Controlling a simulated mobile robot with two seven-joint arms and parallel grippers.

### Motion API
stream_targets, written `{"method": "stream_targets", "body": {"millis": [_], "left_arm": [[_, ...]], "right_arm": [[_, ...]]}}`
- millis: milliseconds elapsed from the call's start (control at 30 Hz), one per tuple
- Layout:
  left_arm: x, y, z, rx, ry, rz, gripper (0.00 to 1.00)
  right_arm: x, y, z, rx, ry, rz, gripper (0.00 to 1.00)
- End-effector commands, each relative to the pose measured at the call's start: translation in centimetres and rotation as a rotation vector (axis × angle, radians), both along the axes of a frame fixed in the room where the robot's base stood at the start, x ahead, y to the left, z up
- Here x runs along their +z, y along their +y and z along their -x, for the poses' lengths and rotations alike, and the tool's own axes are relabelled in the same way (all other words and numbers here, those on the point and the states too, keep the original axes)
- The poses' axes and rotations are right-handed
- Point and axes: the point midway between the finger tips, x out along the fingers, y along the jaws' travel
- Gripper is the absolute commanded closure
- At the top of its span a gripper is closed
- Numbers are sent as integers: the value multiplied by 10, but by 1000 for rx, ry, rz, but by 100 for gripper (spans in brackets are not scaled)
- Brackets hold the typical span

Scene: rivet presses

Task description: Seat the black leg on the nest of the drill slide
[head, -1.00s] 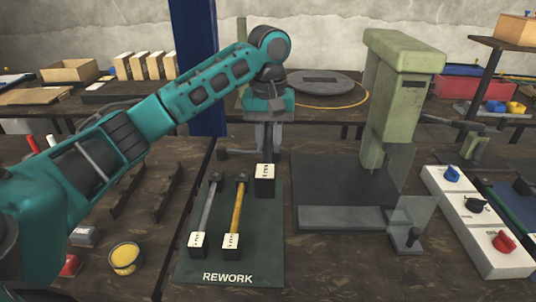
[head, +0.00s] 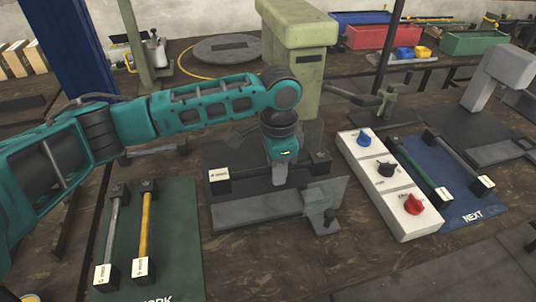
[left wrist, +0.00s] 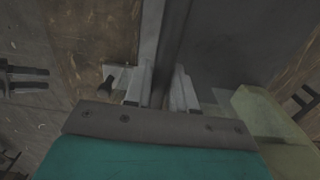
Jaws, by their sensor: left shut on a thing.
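The black leg (head: 219,187) is a dark bar with black end blocks, one bearing a white label. My left gripper (head: 279,176) points down and is shut on the leg's middle. In the left wrist view the dark shaft (left wrist: 174,45) runs between the fingers (left wrist: 160,94), beside the grey bar. Whether the leg touches anything below I cannot tell. My right gripper is not in view.
A clear guard plate (head: 328,196) and black knob stand at the bar's right end. The green press column (head: 305,60) rises close behind my gripper. A white switch box (head: 388,185) is to the right. A green mat (head: 180,235) holds grey and yellow legs.

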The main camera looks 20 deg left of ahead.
Motion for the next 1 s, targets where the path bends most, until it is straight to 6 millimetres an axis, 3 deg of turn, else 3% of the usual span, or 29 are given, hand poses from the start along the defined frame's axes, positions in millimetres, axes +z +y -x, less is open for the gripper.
{"method": "stream_targets", "body": {"millis": [367,1000], "left_arm": [[-2,0,0,2,1,1,100],[-60,0,0,5,1,0,100]], "right_arm": [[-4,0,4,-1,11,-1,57],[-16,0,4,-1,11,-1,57]]}}
